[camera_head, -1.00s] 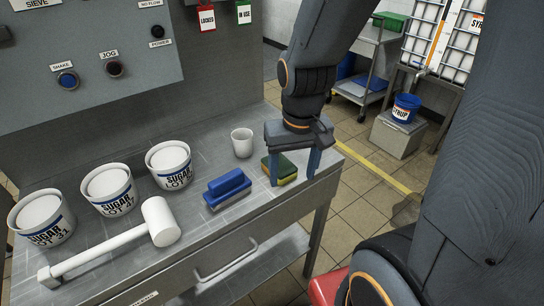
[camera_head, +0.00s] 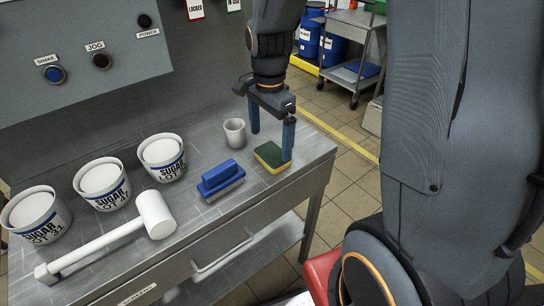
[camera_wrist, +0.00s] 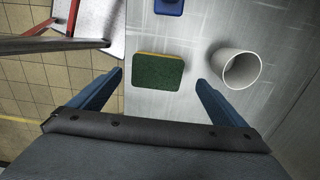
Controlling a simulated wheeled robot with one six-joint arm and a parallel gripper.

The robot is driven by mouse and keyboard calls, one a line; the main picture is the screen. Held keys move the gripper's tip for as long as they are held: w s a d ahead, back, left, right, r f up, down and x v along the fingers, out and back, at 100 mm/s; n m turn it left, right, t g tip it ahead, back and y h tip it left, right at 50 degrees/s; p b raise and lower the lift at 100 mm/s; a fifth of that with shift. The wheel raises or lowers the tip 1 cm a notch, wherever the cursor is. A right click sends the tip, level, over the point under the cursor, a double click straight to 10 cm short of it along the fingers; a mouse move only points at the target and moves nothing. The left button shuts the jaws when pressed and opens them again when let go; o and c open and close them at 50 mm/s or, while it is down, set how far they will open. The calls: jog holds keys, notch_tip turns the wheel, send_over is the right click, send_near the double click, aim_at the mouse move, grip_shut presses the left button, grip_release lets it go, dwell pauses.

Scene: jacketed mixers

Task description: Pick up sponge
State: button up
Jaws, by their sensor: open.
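The sponge (camera_head: 270,156), green on top with a yellow layer below, lies flat on the metal bench near its right end. In the wrist view the sponge (camera_wrist: 157,72) lies ahead of the fingers, about midway between their lines. My gripper (camera_head: 271,143) is open and empty, pointing down over the bench's right end. In the head view its nearer finger overlaps the sponge's right edge; I cannot tell whether they touch. In the wrist view my gripper's two blue fingers (camera_wrist: 160,85) are spread wider than the sponge.
A white cup (camera_head: 234,133) stands close behind the sponge, beside one finger in the wrist view. A blue brush (camera_head: 221,180) lies left of the sponge. The bench's right edge is near.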

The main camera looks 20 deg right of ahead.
aim_at(272, 153)
jog(key=f, duration=0.1)
jog(key=f+p, duration=0.1)
jog(key=f, duration=0.1)
jog(key=shift+s+d+f, duration=0.25)
jog(key=shift+f, duration=0.1)
jog(key=shift+f+p, duration=0.3)
jog(key=shift+f, duration=0.5)
jog(key=c, duration=1.2)
jog(key=shift+r, duration=0.1)
notch_tip(272, 153, up, 10)
jog(key=b, duration=0.2)
